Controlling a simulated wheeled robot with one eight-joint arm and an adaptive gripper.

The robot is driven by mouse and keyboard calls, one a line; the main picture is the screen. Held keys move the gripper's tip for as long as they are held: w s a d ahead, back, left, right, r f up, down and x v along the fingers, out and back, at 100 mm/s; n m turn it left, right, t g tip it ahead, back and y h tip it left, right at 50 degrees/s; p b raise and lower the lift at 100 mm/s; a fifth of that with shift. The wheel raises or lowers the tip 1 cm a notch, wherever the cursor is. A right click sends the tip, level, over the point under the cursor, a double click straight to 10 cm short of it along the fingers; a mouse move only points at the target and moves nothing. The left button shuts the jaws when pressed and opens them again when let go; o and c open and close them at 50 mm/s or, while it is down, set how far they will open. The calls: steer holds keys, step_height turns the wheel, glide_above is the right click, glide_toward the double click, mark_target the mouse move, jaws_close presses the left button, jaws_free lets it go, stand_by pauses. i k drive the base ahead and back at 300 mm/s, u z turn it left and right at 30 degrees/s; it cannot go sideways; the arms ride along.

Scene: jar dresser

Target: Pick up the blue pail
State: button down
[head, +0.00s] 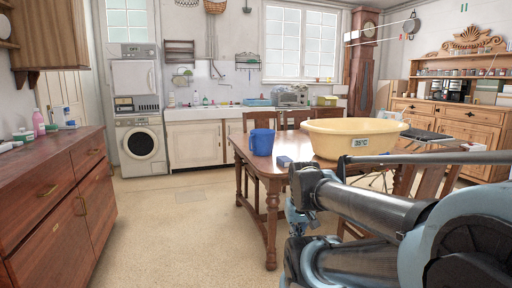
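A blue pail (262,142) stands upright near the left end of the wooden table (270,210). It is left of the large yellow basin. My arm reaches in from the lower right. Its front end is below and to the right of the pail, in front of the table, and looks apart from the pail. I cannot make out the gripper's fingers, so whether they are open or shut does not show.
A large yellow basin (350,137) sits on the table right of the pail. Chairs (299,117) stand around the table. A wooden dresser (60,180) runs along the left. The floor (170,225) between is clear.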

mark_target(261, 140)
steer(key=k, duration=0.5)
steer(key=z, duration=0.5)
steer(key=i, duration=1.7)
steer(key=u, duration=0.4)
